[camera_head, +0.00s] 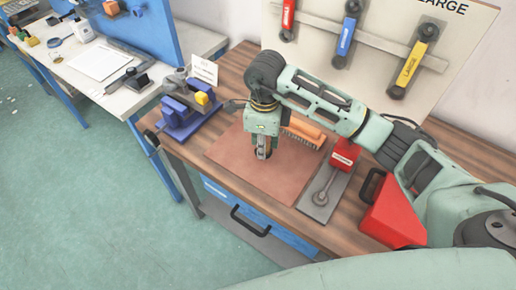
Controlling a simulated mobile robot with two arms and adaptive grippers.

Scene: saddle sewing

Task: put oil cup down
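My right arm reaches in from the right, and my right gripper (263,153) points straight down at a brown leather-coloured mat (245,175) on the wooden bench. Its fingers are low over the mat's upper middle. A small dark-edged brownish shape shows around the fingertips. It may be the oil cup, but it is too small and too hidden to tell. I cannot tell whether the fingers are shut on it or touch the mat. My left gripper is not in view.
An orange-handled brush (306,132) lies behind the mat. A grey plate (312,209) with a red block (346,153) and a round-ended rod is to the right. A red box (392,215) stands at the right. A blue vise-like stand (183,119) is left. The mat's front is clear.

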